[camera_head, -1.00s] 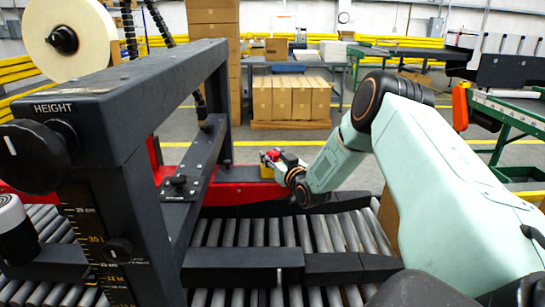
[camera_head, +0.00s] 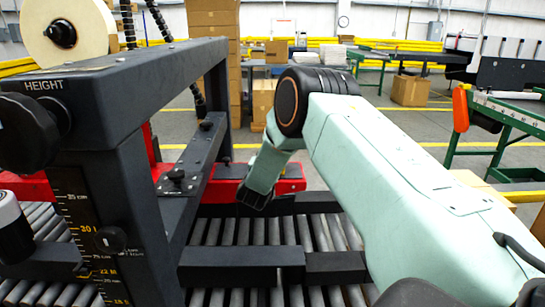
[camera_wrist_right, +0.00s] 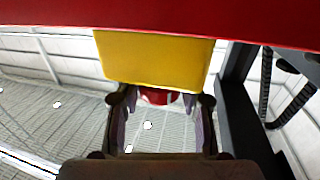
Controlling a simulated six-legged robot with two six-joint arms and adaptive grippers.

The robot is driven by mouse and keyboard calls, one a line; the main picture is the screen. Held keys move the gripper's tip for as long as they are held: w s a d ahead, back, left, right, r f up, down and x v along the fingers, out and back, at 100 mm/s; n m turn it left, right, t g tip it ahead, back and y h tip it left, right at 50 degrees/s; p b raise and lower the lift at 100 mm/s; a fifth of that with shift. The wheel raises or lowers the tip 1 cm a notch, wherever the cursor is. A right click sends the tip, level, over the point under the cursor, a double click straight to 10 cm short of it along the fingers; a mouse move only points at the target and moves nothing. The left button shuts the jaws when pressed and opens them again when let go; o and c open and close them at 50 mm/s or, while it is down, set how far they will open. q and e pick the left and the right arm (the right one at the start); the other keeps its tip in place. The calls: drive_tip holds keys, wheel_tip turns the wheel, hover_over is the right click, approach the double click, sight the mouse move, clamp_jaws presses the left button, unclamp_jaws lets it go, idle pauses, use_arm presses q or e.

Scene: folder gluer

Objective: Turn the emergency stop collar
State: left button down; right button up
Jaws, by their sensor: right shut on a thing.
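In the right wrist view, the yellow emergency stop housing (camera_wrist_right: 155,58) hangs below a red beam (camera_wrist_right: 160,20). The red emergency stop collar (camera_wrist_right: 158,96) shows below the housing, between the two fingers of my right gripper (camera_wrist_right: 160,102). The fingers are shut on the collar from both sides. In the head view, my right arm covers the housing and the collar, and its forearm comes down in front of the red beam (camera_head: 291,180). My left gripper is in neither current view.
A dark machine frame (camera_head: 135,80) with a black HEIGHT knob (camera_head: 28,130) stands close on the left. A roller conveyor (camera_head: 235,232) with dark bars (camera_head: 240,266) runs below the arm. A green stand (camera_head: 490,135) is at the right, beyond open floor.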

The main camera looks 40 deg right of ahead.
drive_tip(key=shift+m+g+h+b, duration=0.45)
drive_tip(key=shift+m+g+h, duration=0.3)
drive_tip(key=shift+g, duration=0.25)
drive_tip(key=shift+r+m+g, duration=0.1)
drive_tip(key=shift+m+g, duration=0.15)
drive_tip(key=shift+g, duration=0.05)
